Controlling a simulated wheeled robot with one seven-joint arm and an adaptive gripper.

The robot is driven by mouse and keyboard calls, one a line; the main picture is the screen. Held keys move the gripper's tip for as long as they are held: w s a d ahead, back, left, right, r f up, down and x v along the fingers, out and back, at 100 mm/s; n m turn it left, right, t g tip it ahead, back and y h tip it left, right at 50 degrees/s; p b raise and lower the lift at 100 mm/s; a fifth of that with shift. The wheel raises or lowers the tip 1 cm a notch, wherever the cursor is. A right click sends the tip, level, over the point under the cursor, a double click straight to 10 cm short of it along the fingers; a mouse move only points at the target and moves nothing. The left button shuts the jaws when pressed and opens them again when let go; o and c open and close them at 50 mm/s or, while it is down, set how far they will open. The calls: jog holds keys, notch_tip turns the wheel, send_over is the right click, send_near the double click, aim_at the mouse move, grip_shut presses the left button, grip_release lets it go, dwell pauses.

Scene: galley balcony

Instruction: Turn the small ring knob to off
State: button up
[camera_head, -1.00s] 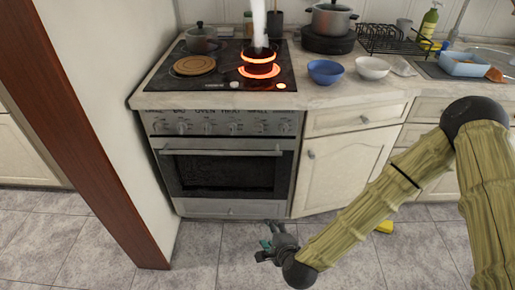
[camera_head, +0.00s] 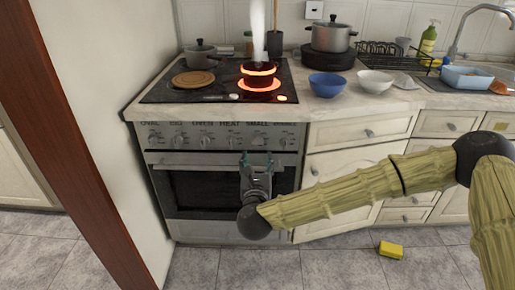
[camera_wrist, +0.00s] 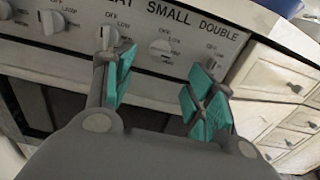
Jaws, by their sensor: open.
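The small ring knob (camera_wrist: 160,48) is a white knob under the word SMALL on the stove's control panel. It also shows in the head view (camera_head: 258,141). Its bar looks roughly sideways, away from the OFF mark above it; the exact setting is hard to read. My gripper (camera_wrist: 160,82) is open and empty, its teal fingertips apart. In the wrist view the knob appears between and beyond the fingertips. In the head view my gripper (camera_head: 257,160) is just below the knob, before the oven door. No contact with the knob is visible.
The HEAT knob (camera_wrist: 108,40) is beside the left finger, and the DOUBLE knob (camera_wrist: 212,66) is near the right finger. The oven handle (camera_head: 200,167) runs below the panel.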

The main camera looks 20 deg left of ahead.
aim_at(258, 145)
jog(key=x, duration=0.8)
jog(key=shift+w+a, duration=0.1)
jog(key=shift+w, duration=0.2)
jog(key=shift+c, duration=0.4)
jog(key=c, duration=0.9)
